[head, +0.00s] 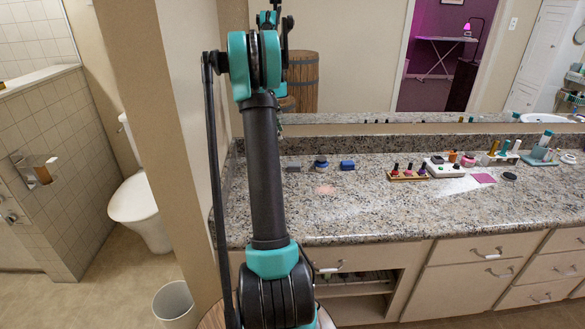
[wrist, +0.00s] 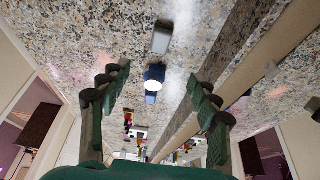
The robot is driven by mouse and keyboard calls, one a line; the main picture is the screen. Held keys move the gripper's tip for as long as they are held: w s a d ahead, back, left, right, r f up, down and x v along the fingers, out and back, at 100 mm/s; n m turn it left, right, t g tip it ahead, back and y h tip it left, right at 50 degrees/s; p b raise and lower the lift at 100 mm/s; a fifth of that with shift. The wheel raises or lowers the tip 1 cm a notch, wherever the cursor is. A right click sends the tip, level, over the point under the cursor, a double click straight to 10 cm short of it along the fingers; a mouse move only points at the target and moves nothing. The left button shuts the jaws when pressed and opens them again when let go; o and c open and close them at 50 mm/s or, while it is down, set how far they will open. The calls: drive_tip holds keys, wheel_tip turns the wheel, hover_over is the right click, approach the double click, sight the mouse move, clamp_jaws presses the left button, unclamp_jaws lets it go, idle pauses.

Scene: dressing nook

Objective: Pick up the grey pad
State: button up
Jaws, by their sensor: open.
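The grey pad (head: 293,166) lies on the granite counter near the backsplash, just right of my arm in the head view. In the wrist view the grey pad (wrist: 161,37) is a small block at upper middle, apart from my fingers. A blue item with a white top (wrist: 153,85) shows below it. My gripper (wrist: 158,74) is open and empty, its green and dark fingers spread at left and right. In the head view my raised arm hides most of the gripper.
A round dark-and-blue item (head: 321,163) and a blue block (head: 347,165) sit right of the pad. A wooden tray of nail polish bottles (head: 407,175) and a white tray (head: 443,169) stand farther right. A mirror (head: 360,70) backs the counter; its front is mostly clear.

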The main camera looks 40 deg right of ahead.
sight(296, 164)
drive_tip(key=x, duration=1.7)
drive_tip(key=shift+d+f, duration=0.15)
drive_tip(key=shift+d, duration=0.2)
drive_tip(key=shift+c, duration=0.2)
drive_tip(key=c, duration=1.1)
drive_tip(key=shift+o, duration=0.2)
wheel_tip(296, 164, up, 20)
